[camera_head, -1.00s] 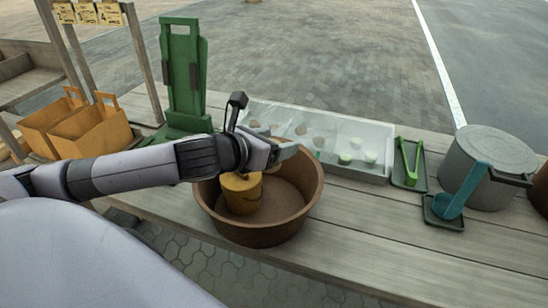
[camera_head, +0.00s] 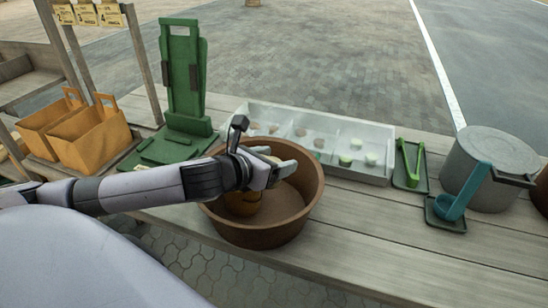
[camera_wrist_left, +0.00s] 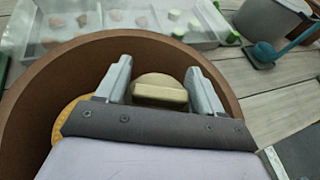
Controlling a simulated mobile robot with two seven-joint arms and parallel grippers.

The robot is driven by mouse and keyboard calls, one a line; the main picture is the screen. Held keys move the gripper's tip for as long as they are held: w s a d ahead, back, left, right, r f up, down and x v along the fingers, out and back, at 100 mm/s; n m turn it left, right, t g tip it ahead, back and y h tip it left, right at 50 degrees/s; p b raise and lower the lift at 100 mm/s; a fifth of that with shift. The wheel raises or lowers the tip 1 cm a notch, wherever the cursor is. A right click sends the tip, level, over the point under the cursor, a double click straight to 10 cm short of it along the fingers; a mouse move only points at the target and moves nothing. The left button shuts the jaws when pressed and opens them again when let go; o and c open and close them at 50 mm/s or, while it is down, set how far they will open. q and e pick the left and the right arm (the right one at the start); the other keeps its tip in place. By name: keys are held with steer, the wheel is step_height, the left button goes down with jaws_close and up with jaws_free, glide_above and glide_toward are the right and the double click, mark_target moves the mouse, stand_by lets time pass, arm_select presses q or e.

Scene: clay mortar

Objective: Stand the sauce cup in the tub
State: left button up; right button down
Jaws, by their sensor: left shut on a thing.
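The brown round tub (camera_head: 314,190) stands on the plank table in front of me; its rim also curves around my gripper in the left wrist view (camera_wrist_left: 60,75). My left gripper (camera_head: 277,162) is over the tub's mouth, at about rim height. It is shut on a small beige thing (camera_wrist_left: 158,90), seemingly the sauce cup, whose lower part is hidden. An orange-yellow cylinder (camera_head: 243,204) stands inside the tub at left, partly hidden by my gripper; its edge shows at left in the left wrist view (camera_wrist_left: 68,122). My right gripper is not in view.
A sectioned metal tray (camera_head: 385,165) with small pieces lies behind the tub. Right of it are green tongs on a tray (camera_head: 410,168), a teal ladle (camera_head: 465,190) and a grey pot (camera_head: 490,165). A green stand (camera_head: 185,90) and orange bags (camera_head: 85,135) are at left.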

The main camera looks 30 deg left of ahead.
arm_select(q)
steer(key=o, duration=1.1)
steer(key=shift+c, duration=0.2)
steer(key=shift+r, duration=0.1)
steer(key=shift+r, duration=0.35)
steer(key=shift+s+r, duration=0.15)
steer(key=shift+r, duration=0.1)
steer(key=p+v, duration=0.5)
steer(key=v, duration=0.6)
steer(key=shift+s, duration=0.35)
